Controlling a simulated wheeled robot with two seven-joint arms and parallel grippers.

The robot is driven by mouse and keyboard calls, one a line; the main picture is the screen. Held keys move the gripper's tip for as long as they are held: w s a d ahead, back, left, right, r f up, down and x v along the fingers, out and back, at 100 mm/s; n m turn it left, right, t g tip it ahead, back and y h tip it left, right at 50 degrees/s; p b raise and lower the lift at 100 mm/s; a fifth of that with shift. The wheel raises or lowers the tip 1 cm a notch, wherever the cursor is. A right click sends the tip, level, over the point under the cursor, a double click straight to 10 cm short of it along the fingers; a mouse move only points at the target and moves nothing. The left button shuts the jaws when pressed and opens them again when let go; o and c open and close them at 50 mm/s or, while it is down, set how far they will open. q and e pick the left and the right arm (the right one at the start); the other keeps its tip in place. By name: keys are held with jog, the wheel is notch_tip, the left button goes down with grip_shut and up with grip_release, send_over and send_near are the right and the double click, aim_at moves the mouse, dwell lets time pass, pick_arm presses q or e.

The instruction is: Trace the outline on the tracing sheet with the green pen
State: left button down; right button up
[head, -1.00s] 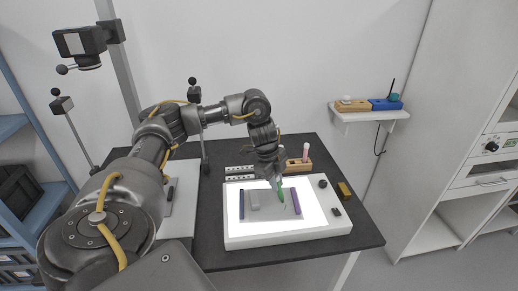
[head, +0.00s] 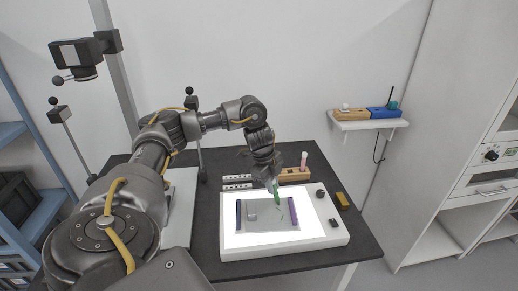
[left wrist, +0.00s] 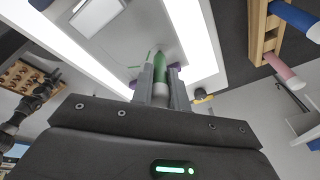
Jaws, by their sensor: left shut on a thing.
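My left gripper (head: 273,181) is shut on the green pen (head: 277,199) and holds it steeply, tip down, over the right half of the tracing sheet (head: 262,224). The left wrist view shows the pen (left wrist: 161,74) between the two fingers (left wrist: 160,88). I cannot tell whether the tip touches the sheet. Faint marks show near the tip, and a short green line shows in the left wrist view. My right gripper is out of view.
A wooden pen rack (head: 295,175) with a pink-topped pen (head: 304,159) stands behind the light box. The black table (head: 351,250) is clear at the front right.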

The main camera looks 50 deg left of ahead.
pick_arm(q)
jog(key=shift+a+r, duration=0.1)
jog(key=shift+r, duration=0.05)
jog(key=shift+r+p, duration=0.2)
jog(key=shift+p, duration=0.2)
jog(key=shift+r, duration=0.55)
jog(key=shift+d+r+p, duration=0.2)
jog(key=shift+r+p, duration=0.3)
jog(key=shift+p, duration=0.15)
jog(key=shift+a+r+p, duration=0.1)
jog(key=shift+r+p, duration=0.3)
jog(key=shift+p, duration=0.1)
jog(key=shift+r+p, duration=0.75)
jog(key=shift+p, duration=0.05)
jog(key=shift+r+p, duration=0.9)
jog(key=shift+p, duration=0.1)
jog(key=shift+r+p, duration=0.55)
jog(key=shift+p, duration=0.1)
